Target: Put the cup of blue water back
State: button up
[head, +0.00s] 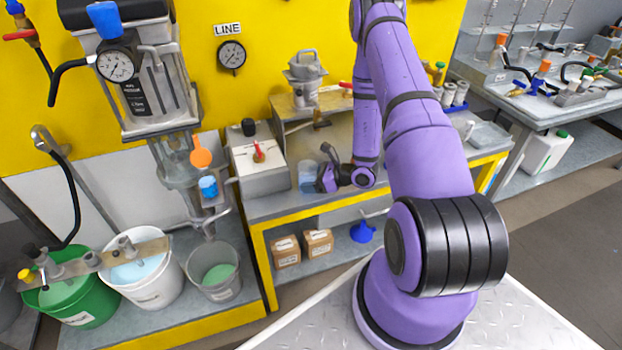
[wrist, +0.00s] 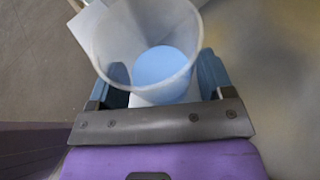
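The cup of blue water (head: 307,177) is a clear, see-through cup near the front left part of the metal bench. In the wrist view, the cup (wrist: 145,45) is seen from above with light blue water low inside it. My gripper (head: 318,178) reaches it from the right. In the wrist view, my gripper's blue-grey fingers (wrist: 160,82) lie against both sides of the cup and look closed on it. The lower outside of the cup is partly hidden by my gripper's front bar. I cannot tell whether the cup touches the bench.
A metal box with a red valve (head: 258,157) stands left of the cup. A metal pump-like device (head: 305,72) is behind on a raised shelf. Buckets, including a white one (head: 150,285), stand lower left. The bench (head: 345,205) has a yellow front edge.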

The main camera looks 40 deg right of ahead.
jog(key=shift+o, duration=1)
